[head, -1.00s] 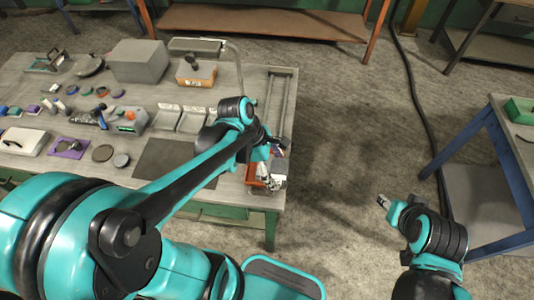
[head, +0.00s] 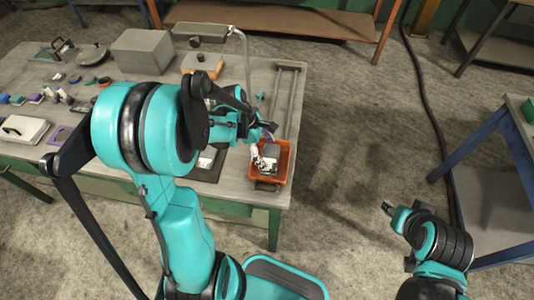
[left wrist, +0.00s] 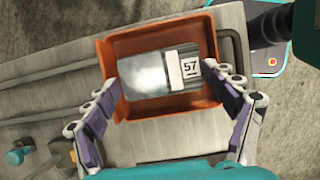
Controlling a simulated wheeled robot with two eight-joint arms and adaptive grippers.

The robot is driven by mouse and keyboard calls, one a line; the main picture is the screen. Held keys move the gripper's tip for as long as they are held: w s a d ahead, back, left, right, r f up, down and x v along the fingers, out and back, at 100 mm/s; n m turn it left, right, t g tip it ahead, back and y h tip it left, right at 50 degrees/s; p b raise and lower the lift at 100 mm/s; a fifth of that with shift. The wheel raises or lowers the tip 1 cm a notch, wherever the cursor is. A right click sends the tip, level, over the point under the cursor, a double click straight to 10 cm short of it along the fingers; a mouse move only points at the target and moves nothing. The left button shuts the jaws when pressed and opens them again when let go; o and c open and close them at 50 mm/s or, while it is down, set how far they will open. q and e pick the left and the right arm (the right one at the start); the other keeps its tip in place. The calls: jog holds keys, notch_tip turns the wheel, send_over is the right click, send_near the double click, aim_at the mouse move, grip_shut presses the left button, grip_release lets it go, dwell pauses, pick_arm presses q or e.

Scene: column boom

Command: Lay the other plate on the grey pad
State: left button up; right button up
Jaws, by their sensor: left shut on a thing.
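A grey metal plate (left wrist: 145,75) with a white label reading 57 is in the orange tray; it also shows in the head view (head: 271,153). The orange tray (head: 284,176) stands at the table's front right corner, and its rim shows in the left wrist view (left wrist: 105,58). My left gripper (head: 264,156) is over the tray with its fingers on two opposite sides of the plate, shut on it. The grey pad (head: 212,174) is left of the tray, mostly hidden by my left arm. A white label (head: 206,161) shows over it. My right gripper (head: 388,207) is over the floor; its jaws are unclear.
A lamp-like bent pole (head: 246,65) and a pair of rails (head: 287,95) stand behind the tray. A grey block (head: 140,52), an orange-brown box (head: 202,65) and a white case (head: 25,131) are on the table.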

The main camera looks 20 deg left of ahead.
pick_arm(q)
jog(key=shift+f, duration=0.15)
jog(key=o, duration=1.7)
jog(key=shift+o, duration=0.2)
